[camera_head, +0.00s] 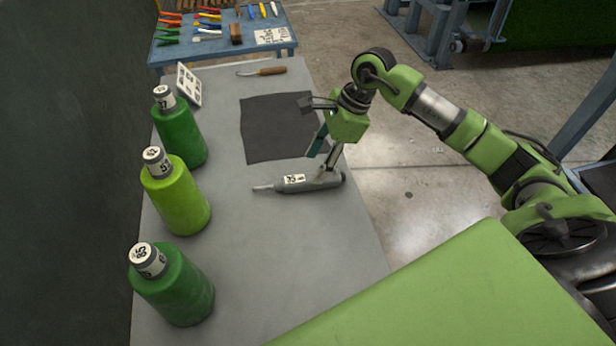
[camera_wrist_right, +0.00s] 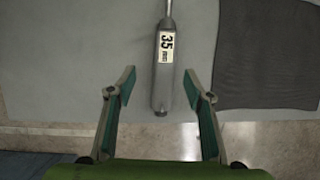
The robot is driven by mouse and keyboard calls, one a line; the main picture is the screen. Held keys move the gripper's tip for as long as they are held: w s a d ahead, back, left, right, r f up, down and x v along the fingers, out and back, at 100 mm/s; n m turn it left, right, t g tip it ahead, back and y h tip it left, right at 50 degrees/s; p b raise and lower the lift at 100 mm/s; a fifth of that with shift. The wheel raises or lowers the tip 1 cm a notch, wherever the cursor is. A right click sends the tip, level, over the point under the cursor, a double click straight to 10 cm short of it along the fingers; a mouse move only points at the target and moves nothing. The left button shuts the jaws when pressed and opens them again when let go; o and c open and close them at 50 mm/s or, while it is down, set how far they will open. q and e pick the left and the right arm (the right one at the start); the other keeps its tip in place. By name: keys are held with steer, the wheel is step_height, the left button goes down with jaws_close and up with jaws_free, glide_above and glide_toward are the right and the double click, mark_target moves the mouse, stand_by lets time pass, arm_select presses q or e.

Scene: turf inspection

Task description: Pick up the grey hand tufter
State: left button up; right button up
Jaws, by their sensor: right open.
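The grey hand tufter (camera_head: 325,182) lies on the grey table near its right edge, its thin tip to the left. It has a white label marked 35. In the right wrist view the tufter (camera_wrist_right: 162,82) points away from me, its blunt end between the fingers. My right gripper (camera_head: 318,164) is open and empty, angled down over the tufter. In the wrist view its two fingers (camera_wrist_right: 160,90) stand apart on either side of the tufter's blunt end, with a gap to each side. How high they are above it I cannot tell. My left gripper is not in view.
Three green cones (camera_head: 181,134) with numbered tops stand along the table's left side. A dark mat (camera_head: 268,128) lies behind the tufter.

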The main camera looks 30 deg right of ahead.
mark_target(308, 177)
steer(key=shift+w+a+f, duration=0.2)
steer(key=shift+a+f, duration=0.05)
steer(key=shift+f, duration=0.3)
steer(key=shift+w+a+f, duration=0.1)
steer(key=shift+f, duration=0.2)
step_height(308, 177, down, 2)
steer(key=shift+w+a+f+p, duration=0.1)
steer(key=shift+w+p, duration=0.05)
steer(key=shift+p, duration=0.95)
steer(key=shift+p+x, duration=0.35)
steer(key=shift+x, duration=0.85)
steer(key=shift+w+f, duration=0.15)
steer(key=shift+f, duration=0.2)
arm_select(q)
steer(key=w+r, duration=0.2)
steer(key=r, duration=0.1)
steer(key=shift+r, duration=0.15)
arm_select(e)
jaws_close()
